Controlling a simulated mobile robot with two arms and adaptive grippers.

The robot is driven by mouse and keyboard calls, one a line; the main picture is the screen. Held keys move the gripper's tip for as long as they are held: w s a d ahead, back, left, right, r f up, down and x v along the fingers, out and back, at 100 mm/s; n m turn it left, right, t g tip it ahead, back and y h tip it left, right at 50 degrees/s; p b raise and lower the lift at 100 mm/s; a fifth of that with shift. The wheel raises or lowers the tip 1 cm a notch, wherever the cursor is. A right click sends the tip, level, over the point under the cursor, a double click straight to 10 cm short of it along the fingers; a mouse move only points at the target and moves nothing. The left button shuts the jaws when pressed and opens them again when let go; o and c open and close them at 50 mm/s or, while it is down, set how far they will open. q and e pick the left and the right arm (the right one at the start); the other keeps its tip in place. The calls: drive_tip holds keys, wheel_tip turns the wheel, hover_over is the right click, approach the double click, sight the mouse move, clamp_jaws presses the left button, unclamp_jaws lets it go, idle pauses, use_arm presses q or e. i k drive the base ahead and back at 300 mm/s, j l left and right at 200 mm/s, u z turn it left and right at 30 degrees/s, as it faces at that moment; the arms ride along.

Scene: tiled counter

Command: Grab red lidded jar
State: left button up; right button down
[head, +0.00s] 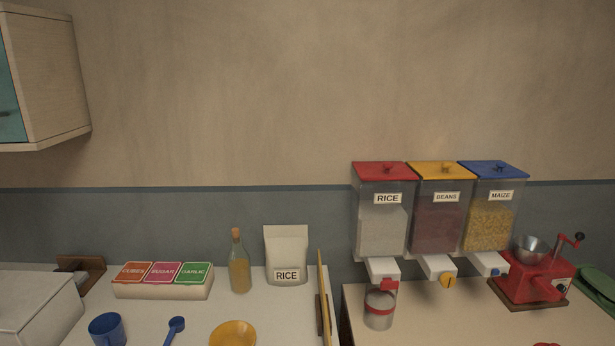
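A small clear jar (379,316) with a red band near its top stands on the right counter, under the spout of the rice dispenser. I cannot tell whether a lid closes it. The rice dispenser (381,225) on the wall has a red lid, a clear body with pale grain and a red spout knob. A red object (547,344) is cut off by the bottom edge at the right; only its top shows. Neither of my grippers is in view.
Beans (438,222) and maize (488,222) dispensers hang beside the rice one. A red grinder (535,280) stands right. An upright board (323,298) is at the left counter's edge. A bottle (239,268), rice bag (286,254), blue mug (107,330) and yellow bowl (233,334) stand left.

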sight(379, 309)
drive_tip(key=i+l+z, duration=0.15)
drive_tip(key=l, duration=0.25)
drive_tip(key=l+z, duration=0.15)
drive_tip(key=l, duration=0.3)
drive_tip(key=i+l+z, duration=0.15)
drive_tip(key=l, duration=0.25)
